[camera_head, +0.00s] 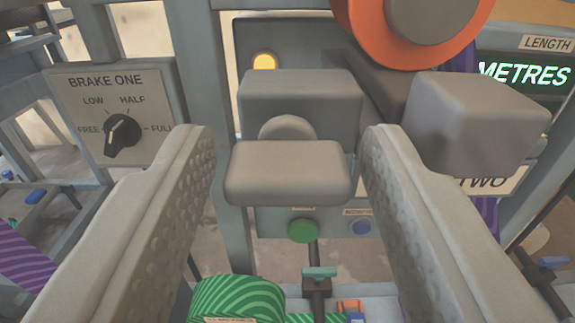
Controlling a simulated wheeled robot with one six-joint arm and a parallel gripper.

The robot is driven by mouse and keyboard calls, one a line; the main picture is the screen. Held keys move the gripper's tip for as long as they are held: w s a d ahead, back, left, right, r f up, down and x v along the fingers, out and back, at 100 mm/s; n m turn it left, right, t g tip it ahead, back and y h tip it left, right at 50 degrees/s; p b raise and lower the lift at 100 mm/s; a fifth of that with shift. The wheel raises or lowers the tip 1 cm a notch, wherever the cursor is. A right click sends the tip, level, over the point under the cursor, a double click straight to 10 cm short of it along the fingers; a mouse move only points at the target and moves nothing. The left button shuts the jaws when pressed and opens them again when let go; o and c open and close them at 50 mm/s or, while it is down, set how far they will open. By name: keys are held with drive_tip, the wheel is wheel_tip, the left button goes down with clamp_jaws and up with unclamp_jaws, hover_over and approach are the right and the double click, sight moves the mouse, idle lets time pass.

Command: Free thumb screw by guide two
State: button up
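A grey thumb screw (287,174), with a flat, rounded bar-shaped head and a round stub behind it, sits at the middle of the view. It stands in front of a larger grey block (300,98). My gripper (287,150) is open, with one textured finger on each side of the thumb screw head. Gaps show between the head and both fingers, wider on the left side than on the right. A sign reading "TWO" (487,184) is partly hidden behind another grey block at the right.
An orange-rimmed wheel (365,25) and the grey block (478,120) are close at upper right. A brake one panel (110,115) with a black dial is at left.

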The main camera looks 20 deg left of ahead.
drive_tip(key=c, duration=0.6)
drive_tip(key=shift+c, duration=0.2)
